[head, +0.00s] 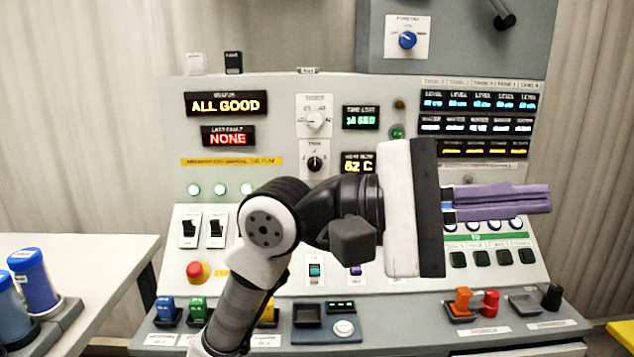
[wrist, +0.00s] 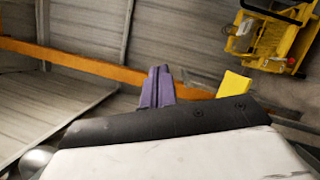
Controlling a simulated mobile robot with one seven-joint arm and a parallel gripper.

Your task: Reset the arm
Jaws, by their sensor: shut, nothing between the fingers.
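My arm reaches up in front of the control console (head: 290,180) in the head view. My gripper (head: 548,198) points to the right, its purple fingers together with nothing between them. The fingers also show shut in the wrist view (wrist: 158,75). The gripper is held in front of the console's right side, apart from any object that I can make out. My arm and the gripper's body hide the middle of the panel. The status display (head: 226,103) reads ALL GOOD, and the last fault display (head: 228,136) reads NONE.
A red button (head: 197,271) and coloured switches line the console's lower face. A white table (head: 105,265) at left holds blue-lidded containers (head: 34,280). A blue knob (head: 407,40) is on the upper panel. The wrist view shows an orange rail (wrist: 90,65) and yellow equipment (wrist: 268,38).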

